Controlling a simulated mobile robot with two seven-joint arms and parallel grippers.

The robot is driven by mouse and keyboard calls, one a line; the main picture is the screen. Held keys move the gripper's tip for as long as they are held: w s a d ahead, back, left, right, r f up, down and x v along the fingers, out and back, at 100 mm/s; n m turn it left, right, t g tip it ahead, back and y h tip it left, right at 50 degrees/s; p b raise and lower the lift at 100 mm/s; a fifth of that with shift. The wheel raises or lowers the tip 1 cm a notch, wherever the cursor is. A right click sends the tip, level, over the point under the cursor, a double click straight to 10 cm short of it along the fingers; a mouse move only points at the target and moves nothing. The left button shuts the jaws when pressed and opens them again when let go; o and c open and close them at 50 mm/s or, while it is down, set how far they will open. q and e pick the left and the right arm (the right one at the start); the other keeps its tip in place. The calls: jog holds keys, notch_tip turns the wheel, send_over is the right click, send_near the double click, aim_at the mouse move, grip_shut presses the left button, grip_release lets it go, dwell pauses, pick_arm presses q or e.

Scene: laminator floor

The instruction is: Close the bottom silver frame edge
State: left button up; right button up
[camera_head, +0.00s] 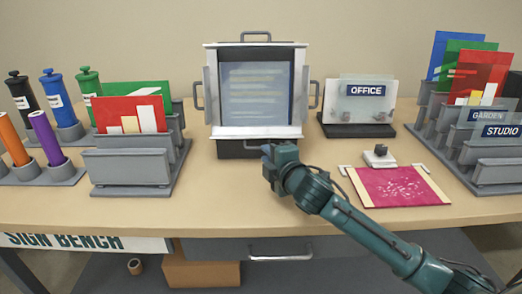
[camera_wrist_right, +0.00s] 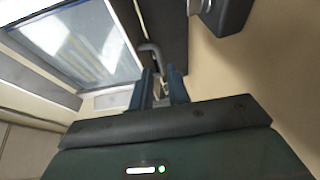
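The upright frame (camera_head: 256,90) stands at the back middle of the bench around a grey-blue panel. Its bottom silver edge (camera_head: 250,131) is a pale strip under the panel, above a dark base; whether it lies flush is unclear. My left gripper is out of view.
Dark handles also stick out at the frame's top (camera_head: 255,34), left and right. An OFFICE sign stand (camera_head: 360,130) is to the right, with a magenta sheet (camera_head: 400,186) in front. Racks of coloured panels (camera_head: 133,165) stand at both sides. The front middle-left bench is clear.

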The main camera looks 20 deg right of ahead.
aim_at(259, 148)
jog(key=shift+x, duration=2.3)
grip_shut()
